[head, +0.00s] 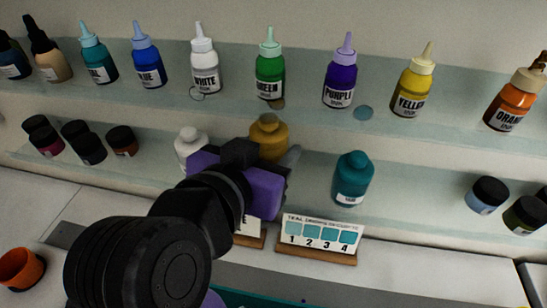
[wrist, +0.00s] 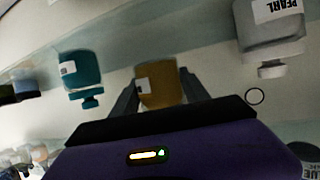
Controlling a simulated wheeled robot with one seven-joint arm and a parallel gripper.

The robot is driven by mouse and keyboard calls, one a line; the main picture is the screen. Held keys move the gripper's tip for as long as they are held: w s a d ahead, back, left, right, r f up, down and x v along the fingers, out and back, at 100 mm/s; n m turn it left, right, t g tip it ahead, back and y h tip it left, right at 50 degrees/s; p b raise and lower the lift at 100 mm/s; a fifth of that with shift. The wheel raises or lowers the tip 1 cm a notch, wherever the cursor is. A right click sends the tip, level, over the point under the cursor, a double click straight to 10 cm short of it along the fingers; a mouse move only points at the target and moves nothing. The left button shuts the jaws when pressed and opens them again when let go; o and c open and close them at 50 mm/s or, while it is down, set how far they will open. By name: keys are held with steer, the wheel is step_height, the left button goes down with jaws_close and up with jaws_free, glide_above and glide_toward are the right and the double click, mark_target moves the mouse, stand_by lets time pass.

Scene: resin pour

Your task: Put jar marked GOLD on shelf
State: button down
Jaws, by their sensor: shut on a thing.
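The gold-brown jar (head: 268,137) is at the lower glass shelf (head: 315,190), between a white jar and a teal jar. In the wrist view the jar (wrist: 160,90) sits between the two fingers of my gripper (wrist: 158,82), which is shut on it. Part of a white label shows, but its word cannot be read. In the head view my gripper (head: 268,150) reaches in from the front, and its purple body hides the lower part of the jar. I cannot tell whether the jar's base touches the shelf.
A white jar (head: 190,147), labelled PEARL in the wrist view (wrist: 272,35), stands close left. A teal jar (head: 352,178) stands to the right. A teal sample card (head: 320,236) is below in front. Several dropper bottles line the upper shelf (head: 305,97).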

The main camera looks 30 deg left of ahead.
step_height(320, 180, down, 4)
steer(key=shift+r+p, duration=0.2)
steer(key=shift+p, duration=0.1)
steer(key=shift+w+a+f, duration=0.1)
steer(key=shift+w+f, duration=0.1)
steer(key=shift+f, duration=0.2)
steer(key=shift+f, duration=0.1)
steer(key=shift+f, duration=0.1)
steer(key=c, duration=0.6)
jaws_free()
steer(key=shift+o, duration=0.2)
